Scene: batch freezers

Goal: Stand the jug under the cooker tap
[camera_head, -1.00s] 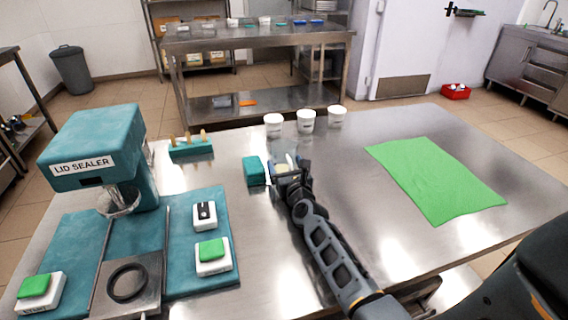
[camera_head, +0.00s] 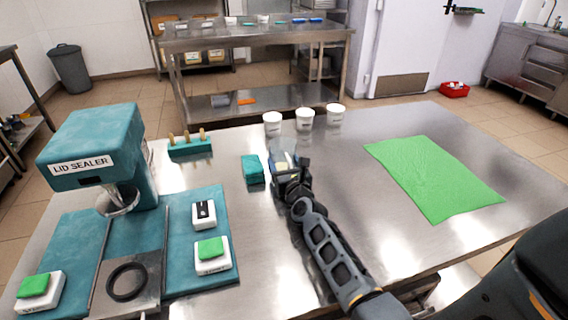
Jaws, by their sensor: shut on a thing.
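My gripper (camera_head: 291,174) is over the middle of the steel table, seen from behind. It is shut on a pale, see-through thing (camera_head: 284,150), which shows just beyond the fingers. The gripper and wrist hide part of it, so I cannot tell whether it is the jug or whether it touches the table. No other jug and no cooker tap can be made out for certain.
A teal block (camera_head: 253,169) lies just left of my gripper. Several white tubs, one here (camera_head: 305,119), stand at the far edge. The teal lid sealer (camera_head: 95,150) fills the left side. A green mat (camera_head: 432,178) lies right, with bare steel around it.

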